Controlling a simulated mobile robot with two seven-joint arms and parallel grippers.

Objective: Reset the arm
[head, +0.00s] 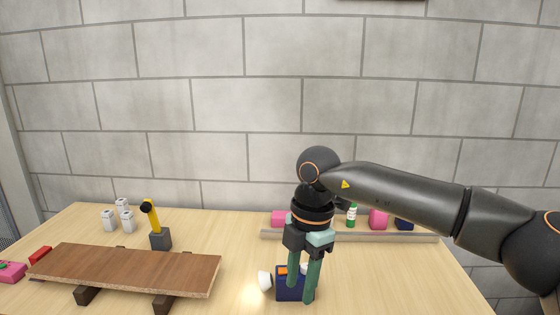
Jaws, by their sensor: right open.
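My right arm comes in from the right, and its gripper (302,296) points down over the right-middle of the table. Its two green fingers are apart, in front of a dark blue box (286,290) with an orange patch. I cannot tell whether the fingers touch the box. A white cup-like object (265,281) lies just left of the box. A brown wooden board (130,269) rests on dark blocks at the left of the table, well apart from the gripper. My left gripper does not show.
The wooden table (225,234) stands before a block wall. White containers (109,221) and a yellow-and-black device (153,222) stand behind the board. Pink items (378,218) and a green-and-white bottle (351,215) stand behind a low grey rail (400,237). The table's right front is clear.

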